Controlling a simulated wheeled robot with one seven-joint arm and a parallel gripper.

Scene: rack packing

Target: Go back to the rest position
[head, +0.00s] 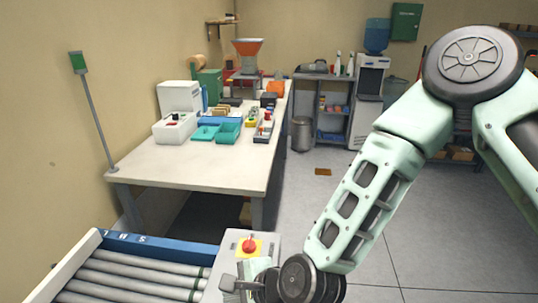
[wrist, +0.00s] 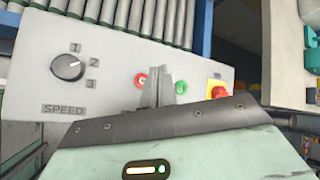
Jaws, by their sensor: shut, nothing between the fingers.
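My gripper (head: 236,284) is low in the head view, in front of the conveyor's control box (head: 229,245). In the wrist view my gripper (wrist: 161,78) is shut and empty, its fingers together. They overlap the control panel (wrist: 110,72) in the picture, between a red button (wrist: 140,80) and a green button (wrist: 181,87). I cannot tell whether the fingertips touch the panel. The red emergency stop on its yellow plate (wrist: 217,90) is to the right; it also shows in the head view (head: 249,245).
A roller conveyor (head: 140,275) lies at the lower left. A speed knob (wrist: 67,66) is on the panel. Behind is a white table (head: 190,172) with bins, boxes and a machine with an orange hopper (head: 247,47). The floor (head: 420,215) to the right is mostly clear.

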